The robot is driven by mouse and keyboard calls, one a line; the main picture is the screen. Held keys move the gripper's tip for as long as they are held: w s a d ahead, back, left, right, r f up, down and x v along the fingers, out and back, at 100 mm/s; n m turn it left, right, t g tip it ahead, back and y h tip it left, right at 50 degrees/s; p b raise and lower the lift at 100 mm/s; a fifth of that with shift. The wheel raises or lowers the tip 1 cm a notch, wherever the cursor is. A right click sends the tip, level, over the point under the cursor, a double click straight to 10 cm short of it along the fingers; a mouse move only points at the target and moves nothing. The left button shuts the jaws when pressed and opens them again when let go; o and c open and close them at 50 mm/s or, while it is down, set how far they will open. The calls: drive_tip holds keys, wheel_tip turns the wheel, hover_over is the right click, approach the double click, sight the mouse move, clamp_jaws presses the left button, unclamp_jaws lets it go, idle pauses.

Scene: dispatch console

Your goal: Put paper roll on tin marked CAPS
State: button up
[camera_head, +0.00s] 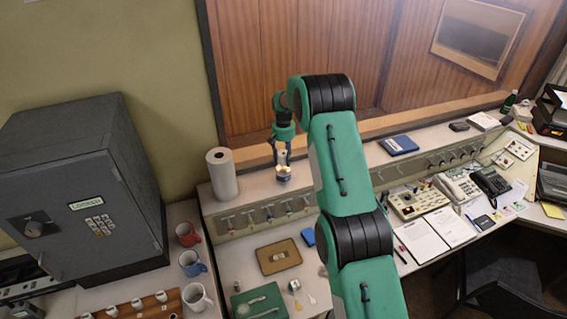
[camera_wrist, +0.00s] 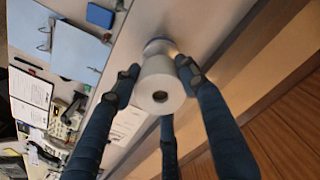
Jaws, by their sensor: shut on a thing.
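My gripper (camera_head: 283,162) is over the raised shelf, pointing down, its fingers shut around a small white paper roll (camera_wrist: 148,92). In the wrist view the roll shows end-on with its dark core hole, between the fingers. A round bluish-white tin (camera_wrist: 160,46) shows just beyond the roll; in the head view a blue-sided tin (camera_head: 284,178) stands on the shelf directly under my gripper. The roll looks lined up with the tin, but I cannot tell whether they touch. No lettering on the tin is readable.
A tall paper towel roll (camera_head: 222,174) stands on the shelf left of my gripper. A blue book (camera_head: 398,145) lies to the right. A grey safe (camera_head: 85,200), mugs (camera_head: 190,262) and a brown tray (camera_head: 278,257) are lower left. The shelf around the tin is clear.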

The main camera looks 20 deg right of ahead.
sight(283, 162)
drive_tip(key=shift+w, duration=0.15)
drive_tip(key=shift+f+p, duration=0.5)
drive_tip(key=shift+f, duration=1.25)
drive_tip(key=shift+f, duration=0.15)
drive_tip(key=o, duration=1.2)
drive_tip(key=shift+r, duration=0.2)
drive_tip(key=shift+r+b, duration=1.15)
drive_tip(key=shift+r, duration=4.8)
drive_tip(key=shift+r, duration=0.1)
